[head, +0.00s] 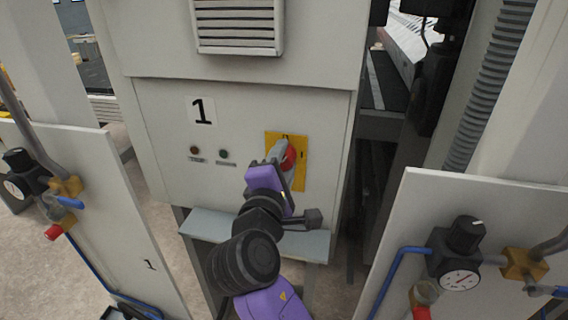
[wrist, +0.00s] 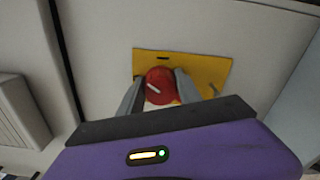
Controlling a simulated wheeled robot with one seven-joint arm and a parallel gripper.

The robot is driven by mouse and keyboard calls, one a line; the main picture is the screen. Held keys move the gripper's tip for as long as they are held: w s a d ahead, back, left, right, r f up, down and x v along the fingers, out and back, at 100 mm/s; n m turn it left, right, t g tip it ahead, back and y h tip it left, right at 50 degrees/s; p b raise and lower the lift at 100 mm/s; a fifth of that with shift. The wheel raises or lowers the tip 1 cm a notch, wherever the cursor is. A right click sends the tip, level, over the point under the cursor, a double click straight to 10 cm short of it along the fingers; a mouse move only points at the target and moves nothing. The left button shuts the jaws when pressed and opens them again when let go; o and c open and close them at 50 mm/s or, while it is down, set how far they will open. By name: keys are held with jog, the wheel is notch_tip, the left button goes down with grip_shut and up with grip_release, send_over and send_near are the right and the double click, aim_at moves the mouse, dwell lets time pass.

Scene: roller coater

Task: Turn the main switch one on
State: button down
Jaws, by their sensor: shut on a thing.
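The main switch one is a red rotary knob (head: 289,157) on a yellow plate (head: 301,172), on the front of the grey cabinet marked with a black "1" (head: 202,111). In the wrist view the red knob (wrist: 161,86) sits between my two grey fingers, with the yellow plate (wrist: 206,72) behind it. A pale mark shows on the knob, lying at a slant. My gripper (head: 281,153) is shut on the knob, with one finger on each side. The lower part of the knob and plate is hidden by my gripper.
Two small indicator lamps (head: 209,152) sit left of the plate. A narrow ledge (head: 215,228) juts out below the cabinet front. White panels with gauges, valves and blue hoses stand at left (head: 90,185) and right (head: 480,225). A vent (head: 237,27) is above.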

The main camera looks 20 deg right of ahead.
jog(key=m+b, duration=0.1)
jog(key=m, duration=0.1)
jog(key=m+b, duration=0.1)
jog(key=m, duration=0.1)
jog(key=m+b, duration=0.2)
jog(key=shift+f, duration=0.35)
jog(key=m+b, duration=0.3)
jog(key=m, duration=0.2)
jog(key=shift+m, duration=0.3)
jog(key=c, duration=0.8)
grip_release()
jog(key=shift+r, duration=0.1)
jog(key=b+v, duration=0.1)
jog(key=v, duration=0.6)
jog(key=shift+s+a, duration=0.25)
jog(key=shift+s, duration=0.05)
